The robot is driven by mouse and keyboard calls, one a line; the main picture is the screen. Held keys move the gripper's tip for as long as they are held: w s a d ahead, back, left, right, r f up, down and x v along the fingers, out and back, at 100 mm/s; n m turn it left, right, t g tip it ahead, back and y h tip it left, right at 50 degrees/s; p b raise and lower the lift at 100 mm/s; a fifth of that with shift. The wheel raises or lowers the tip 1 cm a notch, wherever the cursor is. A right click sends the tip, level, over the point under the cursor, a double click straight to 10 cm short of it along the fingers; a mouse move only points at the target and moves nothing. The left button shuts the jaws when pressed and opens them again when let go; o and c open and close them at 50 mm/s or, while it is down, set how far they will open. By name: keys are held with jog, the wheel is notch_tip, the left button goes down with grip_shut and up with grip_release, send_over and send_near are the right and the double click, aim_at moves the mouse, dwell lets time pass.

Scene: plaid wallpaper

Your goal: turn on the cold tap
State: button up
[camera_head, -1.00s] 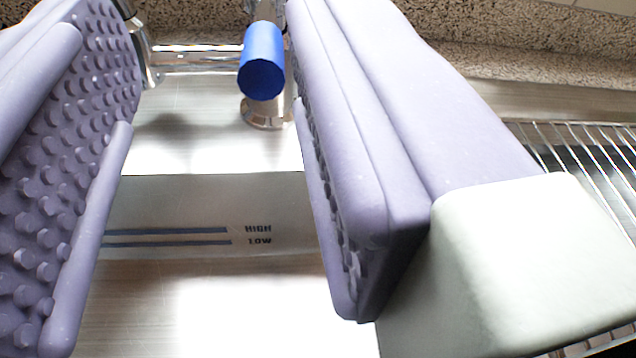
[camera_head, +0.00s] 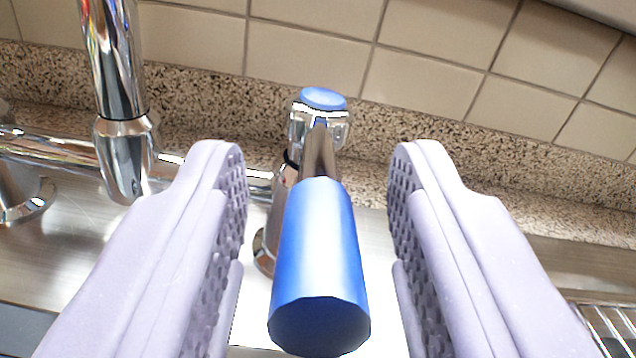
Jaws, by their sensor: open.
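The cold tap has a blue lever handle (camera_head: 318,262) that points toward the camera in the middle of the view. Behind it stands the chrome tap body (camera_head: 290,200) with a blue cap (camera_head: 323,98) on top. My gripper (camera_head: 318,180) is open, with one lilac studded finger on each side of the blue handle. A gap shows between the handle and each finger, so neither appears to touch it. The lower part of the tap body is partly hidden by the handle and left finger.
The chrome spout (camera_head: 124,130) rises at the left, joined to the tap by a horizontal pipe. A speckled stone ledge (camera_head: 480,165) and a tiled wall (camera_head: 420,60) close off the back. A wire rack (camera_head: 612,325) lies at the lower right.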

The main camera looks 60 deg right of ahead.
grip_shut()
jog(key=shift+s+d+n+t+y+b, duration=0.35)
jog(key=shift+d+n+t+y+b, duration=0.15)
jog(key=shift+n+t+y, duration=0.35)
jog(key=shift+s+d+n+t+y+b, duration=0.45)
jog(key=shift+n+t+y+b, duration=0.2)
jog(key=shift+y, duration=0.45)
jog(key=shift+s+d+n+t+y+b, duration=0.3)
jog(key=shift+d+n+t+y+b, duration=0.2)
jog(key=shift+n+t+y, duration=0.35)
grip_release()
jog(key=p+v, duration=0.2)
jog(key=v, duration=0.6)
jog(key=shift+r, duration=0.15)
